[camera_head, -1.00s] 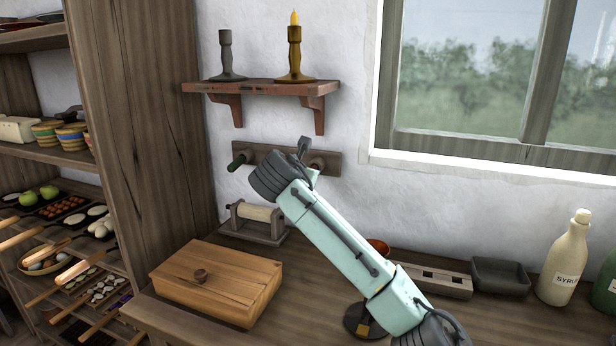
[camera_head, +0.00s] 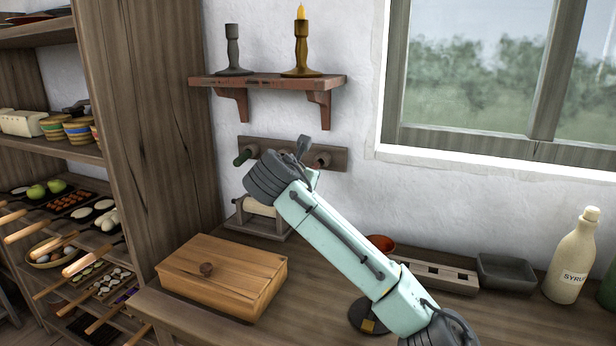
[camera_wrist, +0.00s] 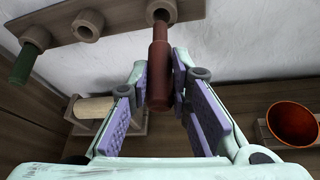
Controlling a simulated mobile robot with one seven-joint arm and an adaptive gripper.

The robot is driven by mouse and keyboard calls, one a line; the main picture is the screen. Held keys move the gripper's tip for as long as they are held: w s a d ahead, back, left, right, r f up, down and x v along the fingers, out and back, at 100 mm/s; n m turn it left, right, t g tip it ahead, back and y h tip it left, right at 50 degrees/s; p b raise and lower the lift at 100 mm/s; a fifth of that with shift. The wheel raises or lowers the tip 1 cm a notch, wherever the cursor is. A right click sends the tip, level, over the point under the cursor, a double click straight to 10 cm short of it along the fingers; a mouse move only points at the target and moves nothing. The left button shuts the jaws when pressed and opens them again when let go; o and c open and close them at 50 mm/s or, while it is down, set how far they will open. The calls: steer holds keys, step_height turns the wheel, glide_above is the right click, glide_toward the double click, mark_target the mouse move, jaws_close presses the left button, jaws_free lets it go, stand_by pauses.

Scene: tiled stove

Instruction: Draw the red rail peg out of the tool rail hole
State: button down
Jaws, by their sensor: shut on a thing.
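The red rail peg (camera_wrist: 159,62) stands between my fingers in the wrist view. Its far end meets the right socket of the wooden tool rail (camera_wrist: 122,20); how deep it sits I cannot tell. My gripper (camera_wrist: 159,78) is shut on the red peg. In the head view the tool rail (camera_head: 335,158) is on the wall under the shelf, and my arm hides the red peg and most of my gripper. A green peg (camera_wrist: 22,64) sits in the rail's left socket, and the middle socket (camera_wrist: 88,25) is empty.
Below the rail, a roller in a wooden stand (camera_head: 258,222) is on the counter. A lidded wooden box (camera_head: 225,285), a red bowl (camera_head: 381,242), a slotted block (camera_head: 437,273) and a grey tray (camera_head: 505,272) stand nearby. A candle shelf (camera_head: 265,80) hangs above.

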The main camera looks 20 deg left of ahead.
steer(key=s, duration=0.4)
steer(key=shift+a, duration=0.1)
stand_by(0.4)
steer(key=shift+s, duration=0.1)
